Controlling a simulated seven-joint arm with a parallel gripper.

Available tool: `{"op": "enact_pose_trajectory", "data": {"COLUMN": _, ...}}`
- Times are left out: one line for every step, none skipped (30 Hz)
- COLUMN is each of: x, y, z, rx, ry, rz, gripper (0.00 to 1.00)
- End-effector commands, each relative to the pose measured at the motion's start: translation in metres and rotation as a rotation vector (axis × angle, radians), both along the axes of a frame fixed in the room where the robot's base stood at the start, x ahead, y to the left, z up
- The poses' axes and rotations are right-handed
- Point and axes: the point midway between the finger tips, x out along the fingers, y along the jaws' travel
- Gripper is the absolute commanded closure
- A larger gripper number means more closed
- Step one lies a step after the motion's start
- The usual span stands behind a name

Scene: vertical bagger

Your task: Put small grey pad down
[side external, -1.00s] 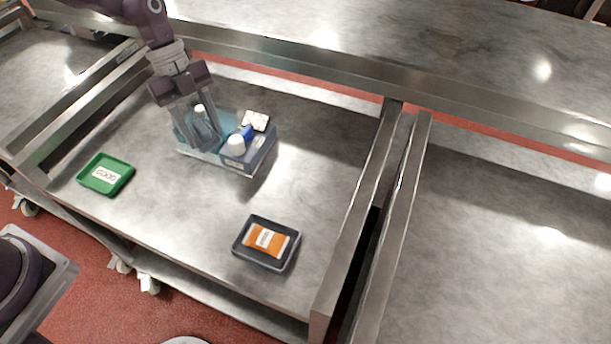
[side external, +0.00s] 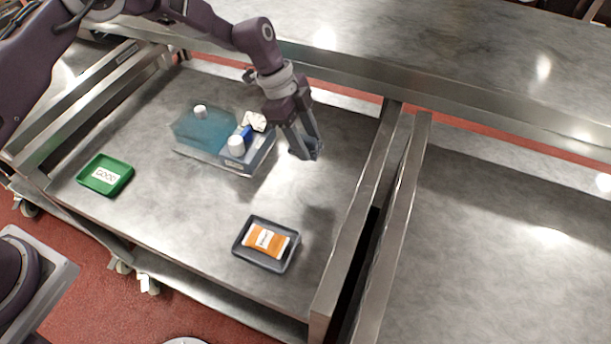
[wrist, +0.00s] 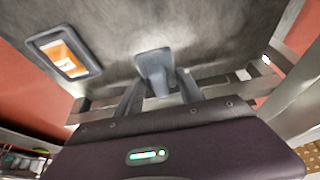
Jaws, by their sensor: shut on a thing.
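My gripper (side external: 311,152) is shut on the small grey pad (wrist: 153,66), which shows between the fingertips in the wrist view. In the side view the pad is a small dark grey shape at the fingertips. My gripper holds it above the steel table (side external: 190,240), to the right of the caddy and up from the dark tray. The pad appears clear of the table, but its exact height is hard to tell.
A green tray (side external: 105,176) labelled GOOD is at left. A dark tray (side external: 249,262) holds an orange packet (side external: 265,240). The table's right side is free.

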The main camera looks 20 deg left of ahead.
Motion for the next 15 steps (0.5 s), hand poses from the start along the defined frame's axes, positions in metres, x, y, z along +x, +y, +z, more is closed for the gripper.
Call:
{"op": "enact_pose_trajectory", "data": {"x": -0.001, "y": 0.000, "z": -0.010, "rx": 0.001, "ry": 0.004, "rz": 0.000, "gripper": 0.93}}
{"op": "enact_pose_trajectory", "data": {"x": -0.001, "y": 0.000, "z": -0.018, "rx": 0.001, "ry": 0.005, "rz": 0.001, "gripper": 0.93}}
{"op": "enact_pose_trajectory", "data": {"x": -0.002, "y": 0.000, "z": -0.029, "rx": 0.001, "ry": 0.005, "rz": 0.000, "gripper": 0.93}}
{"op": "enact_pose_trajectory", "data": {"x": -0.001, "y": 0.000, "z": -0.036, "rx": 0.001, "ry": 0.004, "rz": 0.000, "gripper": 0.93}}
{"op": "enact_pose_trajectory", "data": {"x": -0.001, "y": 0.000, "z": -0.043, "rx": 0.001, "ry": 0.005, "rz": 0.000, "gripper": 0.93}}
{"op": "enact_pose_trajectory", "data": {"x": -0.001, "y": 0.000, "z": -0.051, "rx": 0.001, "ry": 0.004, "rz": 0.000, "gripper": 0.93}}
{"op": "enact_pose_trajectory", "data": {"x": -0.001, "y": 0.000, "z": -0.056, "rx": 0.001, "ry": 0.004, "rz": 0.001, "gripper": 0.93}}
{"op": "enact_pose_trajectory", "data": {"x": -0.001, "y": 0.000, "z": -0.060, "rx": 0.001, "ry": 0.003, "rz": 0.000, "gripper": 0.93}}
{"op": "enact_pose_trajectory", "data": {"x": -0.001, "y": 0.001, "z": -0.064, "rx": 0.001, "ry": 0.002, "rz": -0.001, "gripper": 0.93}}
{"op": "enact_pose_trajectory", "data": {"x": -0.001, "y": 0.001, "z": -0.067, "rx": 0.001, "ry": 0.003, "rz": 0.000, "gripper": 0.93}}
{"op": "enact_pose_trajectory", "data": {"x": -0.001, "y": 0.001, "z": -0.072, "rx": 0.001, "ry": 0.004, "rz": 0.001, "gripper": 0.93}}
{"op": "enact_pose_trajectory", "data": {"x": -0.001, "y": 0.001, "z": -0.078, "rx": 0.001, "ry": 0.003, "rz": 0.001, "gripper": 0.93}}
{"op": "enact_pose_trajectory", "data": {"x": -0.001, "y": 0.001, "z": -0.084, "rx": 0.002, "ry": 0.003, "rz": 0.000, "gripper": 0.93}}
{"op": "enact_pose_trajectory", "data": {"x": -0.001, "y": 0.001, "z": -0.090, "rx": 0.002, "ry": 0.004, "rz": -0.001, "gripper": 0.93}}
{"op": "enact_pose_trajectory", "data": {"x": -0.001, "y": 0.000, "z": -0.097, "rx": 0.001, "ry": 0.004, "rz": 0.000, "gripper": 0.93}}
